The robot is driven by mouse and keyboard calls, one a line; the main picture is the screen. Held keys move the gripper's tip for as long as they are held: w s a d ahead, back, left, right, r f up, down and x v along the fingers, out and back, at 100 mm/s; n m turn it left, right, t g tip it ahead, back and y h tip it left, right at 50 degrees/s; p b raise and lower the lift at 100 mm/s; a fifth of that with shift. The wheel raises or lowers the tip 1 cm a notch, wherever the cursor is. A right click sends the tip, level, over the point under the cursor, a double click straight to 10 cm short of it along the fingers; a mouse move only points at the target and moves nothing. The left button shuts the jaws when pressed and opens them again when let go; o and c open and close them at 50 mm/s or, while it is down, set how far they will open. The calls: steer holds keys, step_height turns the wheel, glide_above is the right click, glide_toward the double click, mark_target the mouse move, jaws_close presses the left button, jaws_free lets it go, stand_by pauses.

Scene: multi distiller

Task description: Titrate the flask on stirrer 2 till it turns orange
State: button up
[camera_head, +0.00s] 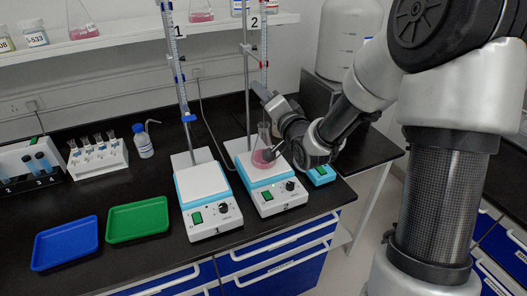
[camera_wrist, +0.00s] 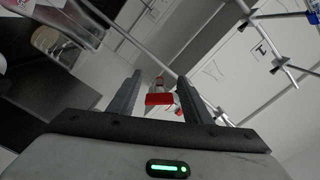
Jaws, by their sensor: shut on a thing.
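The flask (camera_head: 263,157) on stirrer 2 (camera_head: 270,184) is clear glass with pink liquid in its lower part. The burette (camera_head: 264,50) marked 2 hangs above it on a stand. My gripper (camera_head: 266,93) is at the burette's lower end, above the flask. In the wrist view my gripper (camera_wrist: 158,100) has its fingers on either side of the red stopcock handle (camera_wrist: 158,99) and is shut on it. My arm hides part of the burette tip. Whether drops are falling cannot be seen.
Stirrer 1 (camera_head: 203,196) with burette 1 (camera_head: 173,60) stands to the left, with no flask on it. A blue tray (camera_head: 66,243), a green tray (camera_head: 138,221), a wash bottle (camera_head: 143,141) and a vial rack (camera_head: 97,158) are further left. A shelf (camera_head: 130,34) runs behind.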

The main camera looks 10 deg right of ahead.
steer(key=m, duration=0.5)
steer(key=shift+a+r+m, duration=0.2)
steer(key=shift+r+m, duration=0.1)
steer(key=shift+f+n+b, duration=0.15)
steer(key=shift+n+b, duration=0.35)
steer(key=shift+b, duration=0.25)
steer(key=shift+n, duration=0.4)
steer(key=shift+b, duration=0.3)
steer(key=shift+n+b, duration=0.4)
steer(key=shift+b, duration=0.05)
steer(key=shift+n+b, duration=0.35)
steer(key=shift+n, duration=0.25)
steer(key=shift+o, duration=0.4)
stand_by(4.3)
